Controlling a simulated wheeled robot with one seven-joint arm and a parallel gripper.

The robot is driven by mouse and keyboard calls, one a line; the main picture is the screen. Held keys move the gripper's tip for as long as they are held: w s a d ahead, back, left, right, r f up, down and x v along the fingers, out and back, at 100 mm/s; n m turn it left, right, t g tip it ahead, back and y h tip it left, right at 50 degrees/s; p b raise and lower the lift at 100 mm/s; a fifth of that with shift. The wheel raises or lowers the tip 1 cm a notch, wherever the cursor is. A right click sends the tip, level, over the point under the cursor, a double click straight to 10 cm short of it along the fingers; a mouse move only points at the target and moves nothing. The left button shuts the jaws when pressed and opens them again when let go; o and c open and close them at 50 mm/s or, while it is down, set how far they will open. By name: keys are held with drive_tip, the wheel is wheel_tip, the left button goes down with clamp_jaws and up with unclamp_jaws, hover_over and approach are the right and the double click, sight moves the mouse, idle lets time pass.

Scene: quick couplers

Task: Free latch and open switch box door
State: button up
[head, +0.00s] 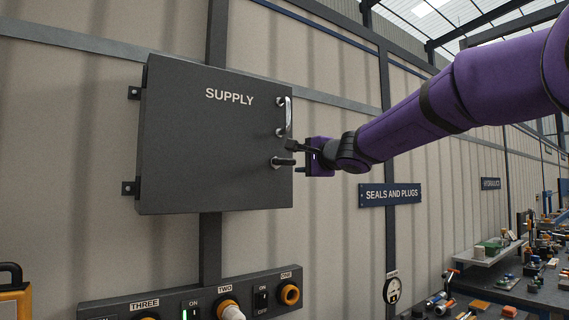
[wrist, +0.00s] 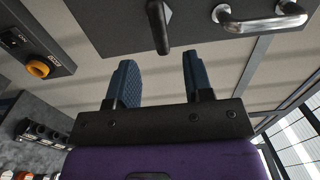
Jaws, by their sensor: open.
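The dark grey switch box door (head: 215,140), marked SUPPLY, looks closed in the head view. Its hinges show on the left side. A dark latch lever (head: 282,162) sits near its right edge, pointing right, roughly level. A silver pull handle (head: 285,117) is above the latch. My gripper (head: 297,157) is open just right of the latch. In the wrist view, the latch lever (wrist: 159,27) lies ahead of and between the two spread fingers (wrist: 158,75), apart from them. The silver handle (wrist: 262,20) is to the right there, and part of the door (wrist: 120,25) shows.
A panel below the box holds sockets and switches, with an orange socket (head: 290,293) and a plug (head: 229,309). A sign (head: 390,194) and a gauge (head: 392,290) are on the wall. A cluttered bench (head: 500,285) stands at right.

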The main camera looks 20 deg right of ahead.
sight(287, 161)
drive_tip(key=x, duration=0.8)
drive_tip(key=shift+w+a, duration=0.15)
drive_tip(key=shift+w, duration=0.2)
clamp_jaws()
